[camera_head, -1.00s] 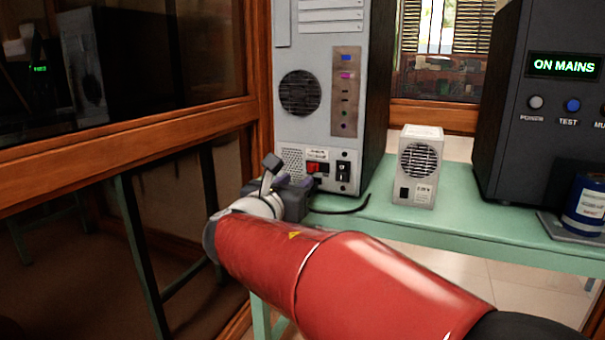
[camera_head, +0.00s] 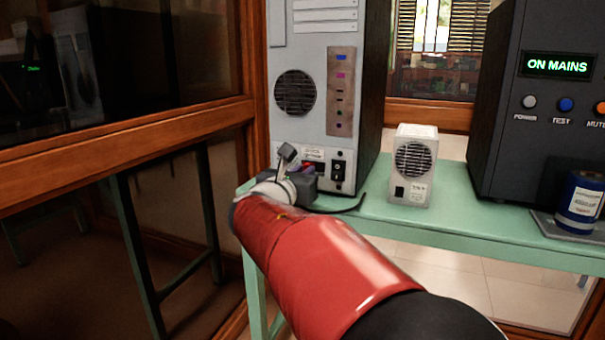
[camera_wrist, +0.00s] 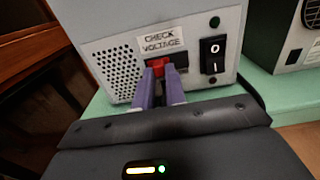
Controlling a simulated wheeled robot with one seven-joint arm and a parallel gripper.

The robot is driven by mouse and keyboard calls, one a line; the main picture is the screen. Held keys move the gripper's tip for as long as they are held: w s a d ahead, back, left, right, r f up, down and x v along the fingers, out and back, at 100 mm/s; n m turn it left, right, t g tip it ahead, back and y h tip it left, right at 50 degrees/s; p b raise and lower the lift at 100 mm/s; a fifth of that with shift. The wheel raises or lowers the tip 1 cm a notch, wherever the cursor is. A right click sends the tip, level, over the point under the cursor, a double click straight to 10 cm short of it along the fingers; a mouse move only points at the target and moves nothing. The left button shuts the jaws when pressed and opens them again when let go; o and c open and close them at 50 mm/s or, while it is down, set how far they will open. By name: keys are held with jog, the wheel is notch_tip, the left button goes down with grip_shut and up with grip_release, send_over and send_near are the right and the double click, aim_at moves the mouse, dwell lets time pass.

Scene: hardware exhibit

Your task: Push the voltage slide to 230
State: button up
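The red voltage slide (camera_wrist: 157,66) sits toward the left of a dark slot in the grey computer tower's (camera_head: 312,40) back panel, under the "CHECK VOLTAGE" label (camera_wrist: 163,41). In the head view the slide (camera_head: 308,169) is partly hidden by my gripper (camera_head: 304,178). In the wrist view my gripper (camera_wrist: 160,72) has two purple fingers, a narrow gap apart, with tips at the slide's left and right edges. I cannot tell whether they touch it. No voltage number is readable on the slide.
A black power switch (camera_wrist: 213,54) lies just right of the slot. The tower stands on a green table (camera_head: 460,215). A small white fan box (camera_head: 413,165), a dark "ON MAINS" unit (camera_head: 545,95) and a blue can (camera_head: 579,200) stand to the right. A wood-framed glass partition (camera_head: 130,125) is at left.

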jog(key=shift+d, duration=0.1)
grip_shut()
jog(key=shift+s+d+f+b, duration=0.1)
jog(key=shift+s+d+b, duration=0.15)
jog(key=shift+d, duration=0.3)
jog(key=shift+s+d+b, duration=0.1)
jog(key=shift+d+b, duration=0.2)
jog(key=shift+d, duration=0.25)
jog(key=o, duration=0.7)
grip_release()
jog(key=v, duration=0.8)
